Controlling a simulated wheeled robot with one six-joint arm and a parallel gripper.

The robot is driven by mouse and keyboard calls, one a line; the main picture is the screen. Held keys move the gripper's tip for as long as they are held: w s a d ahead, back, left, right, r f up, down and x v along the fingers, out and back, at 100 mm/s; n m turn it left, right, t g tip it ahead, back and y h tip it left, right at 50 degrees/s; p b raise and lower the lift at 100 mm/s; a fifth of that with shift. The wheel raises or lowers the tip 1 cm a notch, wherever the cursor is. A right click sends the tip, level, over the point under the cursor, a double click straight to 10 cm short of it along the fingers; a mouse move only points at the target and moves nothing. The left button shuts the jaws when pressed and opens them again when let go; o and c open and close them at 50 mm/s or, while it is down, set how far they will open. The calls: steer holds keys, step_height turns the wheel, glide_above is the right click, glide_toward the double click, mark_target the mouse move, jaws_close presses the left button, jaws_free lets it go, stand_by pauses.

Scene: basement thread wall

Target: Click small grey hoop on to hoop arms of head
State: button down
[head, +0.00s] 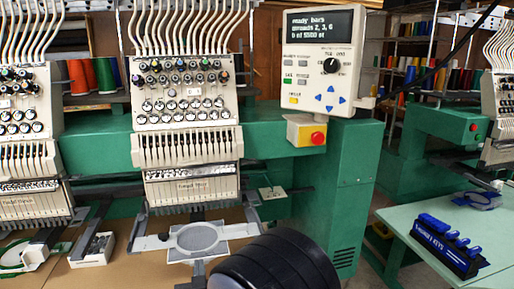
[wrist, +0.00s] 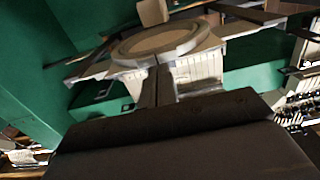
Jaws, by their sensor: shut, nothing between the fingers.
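The small grey hoop (head: 197,238), round with pale fabric inside, lies flat below the middle embroidery head (head: 188,100). In the wrist view the hoop (wrist: 160,42) shows tilted just beyond the fingertips. My gripper (wrist: 159,70) is shut and empty, its two fingers side by side and pointing at the hoop's near edge. A gap or contact there is unclear. In the head view my black arm covers the area right of and below the hoop.
A control panel (head: 318,58) with a lit screen and a red button (head: 317,138) stand to the right.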

mark_target(198, 243)
stand_by(0.3)
steer(key=shift+b+x, duration=1.1)
steer(key=shift+x, duration=4.35)
steer(key=b+v, duration=0.1)
steer(key=v, duration=0.6)
steer(key=shift+b, duration=0.4)
steer(key=p+x, duration=0.2)
steer(key=x, duration=0.5)
steer(key=shift+d, duration=0.1)
steer(key=shift+s+d, duration=0.15)
steer(key=shift+s, duration=0.45)
steer(key=shift+w, duration=0.15)
